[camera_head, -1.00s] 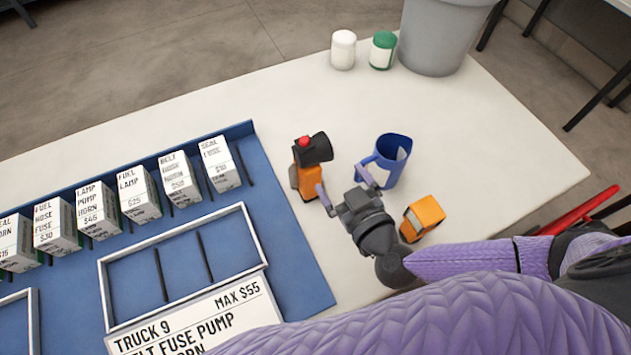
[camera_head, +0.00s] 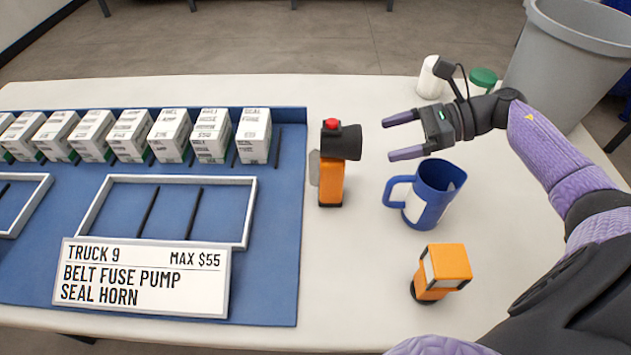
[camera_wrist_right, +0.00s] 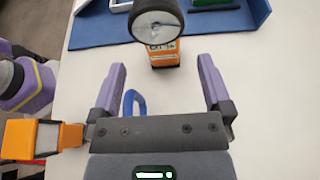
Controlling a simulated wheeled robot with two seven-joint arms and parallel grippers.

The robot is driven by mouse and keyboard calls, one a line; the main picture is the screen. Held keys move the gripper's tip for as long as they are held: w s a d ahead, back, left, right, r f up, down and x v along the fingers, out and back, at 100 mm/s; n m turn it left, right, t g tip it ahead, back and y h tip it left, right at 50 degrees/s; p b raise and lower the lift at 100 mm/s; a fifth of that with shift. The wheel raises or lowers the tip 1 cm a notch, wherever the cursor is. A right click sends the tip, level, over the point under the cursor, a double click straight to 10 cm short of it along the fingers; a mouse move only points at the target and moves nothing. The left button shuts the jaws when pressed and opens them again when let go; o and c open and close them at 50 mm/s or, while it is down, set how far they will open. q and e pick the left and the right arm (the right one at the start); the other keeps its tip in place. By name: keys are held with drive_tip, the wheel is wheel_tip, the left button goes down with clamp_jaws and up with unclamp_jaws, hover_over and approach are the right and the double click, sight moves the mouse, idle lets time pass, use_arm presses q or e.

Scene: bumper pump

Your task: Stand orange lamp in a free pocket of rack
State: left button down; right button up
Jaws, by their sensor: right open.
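The orange lamp (camera_head: 331,178) stands upright on the white table, just right of the blue mat. It has a black round head facing right and a red button on top. In the right wrist view the lamp (camera_wrist_right: 165,54) lies beyond the fingertips, its round lens facing the camera. My right gripper (camera_head: 400,136) is open and empty, to the right of the lamp's head and apart from it. The white-rimmed rack (camera_head: 250,205) lies on the mat, with black dividers and empty pockets. A label card stands at its front edge. My left gripper is out of view.
A blue mug (camera_head: 437,190) stands near my right gripper. A second orange item (camera_head: 443,268) with a pale panel stands nearer. Several white boxes (camera_head: 211,136) line the mat's back. A grey bin (camera_head: 570,55) and two small jars stand back right.

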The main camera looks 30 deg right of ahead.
sight(344, 153)
drive_tip(key=b+x, duration=0.1)
drive_tip(key=x, duration=0.8)
drive_tip(key=shift+a+f, duration=0.25)
clamp_jaws()
